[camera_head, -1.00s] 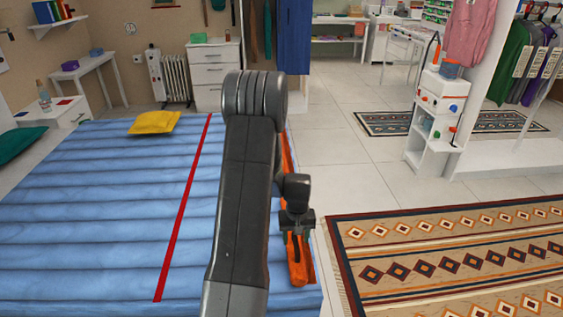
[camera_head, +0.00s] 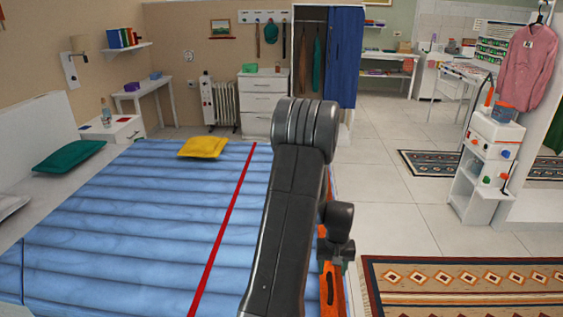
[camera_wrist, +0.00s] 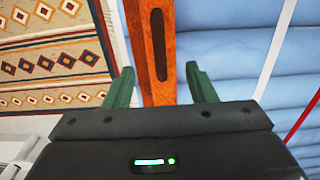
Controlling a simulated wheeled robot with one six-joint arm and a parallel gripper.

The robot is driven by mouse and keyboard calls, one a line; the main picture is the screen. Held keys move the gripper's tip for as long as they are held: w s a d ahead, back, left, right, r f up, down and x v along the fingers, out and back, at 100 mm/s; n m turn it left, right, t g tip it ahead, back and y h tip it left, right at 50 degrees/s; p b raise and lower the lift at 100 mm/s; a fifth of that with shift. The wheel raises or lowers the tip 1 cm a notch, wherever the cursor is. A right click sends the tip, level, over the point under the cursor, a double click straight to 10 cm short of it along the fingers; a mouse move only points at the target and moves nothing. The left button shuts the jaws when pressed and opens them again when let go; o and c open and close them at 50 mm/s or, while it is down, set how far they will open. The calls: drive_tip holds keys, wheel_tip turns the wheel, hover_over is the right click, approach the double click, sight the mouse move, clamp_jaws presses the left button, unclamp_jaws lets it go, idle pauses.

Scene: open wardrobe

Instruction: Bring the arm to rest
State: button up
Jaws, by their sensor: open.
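My gripper (camera_wrist: 162,84) shows in the wrist view with its two green fingers spread apart and nothing between them that it holds. An orange wooden piece (camera_wrist: 160,50) with a long dark slot lies beyond the fingers, in line with the gap. I cannot tell how far it is from them. In the head view, my dark arm rises in the middle and folds over. The orange piece (camera_head: 333,290) shows beside it along the bed's right edge. The fingers are not clearly visible there.
A bed with a blue ribbed cover (camera_head: 130,220) fills the left, with a red strip (camera_head: 222,235) and a yellow cushion (camera_head: 202,147). A patterned rug (camera_head: 470,285) lies at right. White floor between is clear.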

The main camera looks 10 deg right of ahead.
sight(325, 291)
drive_tip(key=f+b, duration=0.1)
drive_tip(key=f, duration=0.1)
drive_tip(key=f+b, duration=0.1)
drive_tip(key=f, duration=0.2)
drive_tip(key=f+b, duration=0.2)
drive_tip(key=shift+w+a+f, duration=0.15)
drive_tip(key=shift+a+f, duration=0.2)
drive_tip(key=shift+a, duration=0.25)
